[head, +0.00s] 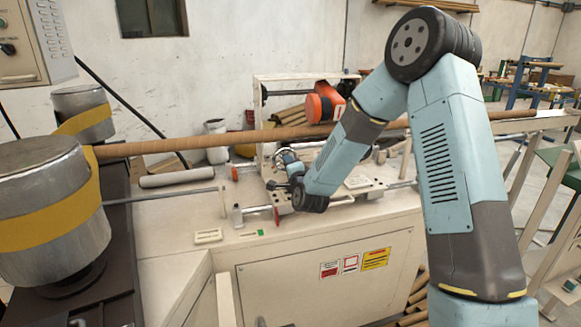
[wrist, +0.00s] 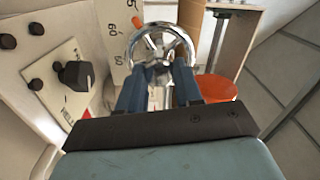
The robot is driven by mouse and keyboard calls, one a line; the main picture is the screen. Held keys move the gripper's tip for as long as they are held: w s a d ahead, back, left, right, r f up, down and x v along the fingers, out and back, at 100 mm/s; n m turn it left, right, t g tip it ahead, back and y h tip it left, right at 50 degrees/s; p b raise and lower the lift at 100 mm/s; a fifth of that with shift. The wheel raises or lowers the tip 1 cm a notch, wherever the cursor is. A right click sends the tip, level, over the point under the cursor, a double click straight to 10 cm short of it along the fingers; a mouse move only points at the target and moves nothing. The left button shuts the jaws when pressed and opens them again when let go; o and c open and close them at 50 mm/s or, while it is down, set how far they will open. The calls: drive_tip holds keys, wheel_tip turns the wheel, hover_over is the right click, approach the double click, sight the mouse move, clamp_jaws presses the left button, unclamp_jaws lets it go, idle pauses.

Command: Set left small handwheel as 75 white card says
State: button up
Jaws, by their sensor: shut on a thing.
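A small chrome handwheel (wrist: 185,40) with an orange handle (wrist: 137,22) is at the top middle of the wrist view. My gripper (wrist: 159,72) has its two blue fingers on either side of the wheel's hub area and is shut on it. A white card (wrist: 117,45) with printed numbers, 60 and 50 among them, stands just left of the wheel. I cannot see a 75 or a pointer on it. In the head view, my arm's end reaches the carriage (head: 345,195) at the middle, and the wheel is too small to make out clearly there.
A black knob (wrist: 76,75) on a lettered plate is left of my gripper. An orange-red round part (wrist: 215,88) lies to the right. In the head view, a long brown tube (head: 200,142) crosses behind my arm, and large metal drums (head: 45,165) with a yellow belt stand left.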

drive_tip(key=o, duration=0.7)
drive_tip(key=shift+w+d+f, duration=0.1)
drive_tip(key=shift+d+f, duration=0.1)
drive_tip(key=shift+d, duration=0.15)
drive_tip(key=o, duration=0.3)
drive_tip(key=shift+a+r, duration=0.1)
drive_tip(key=shift+a, duration=0.1)
drive_tip(key=shift+o, duration=0.2)
drive_tip(key=v, duration=1.3)
drive_tip(key=shift+s, duration=0.4)
drive_tip(key=shift+d, duration=0.1)
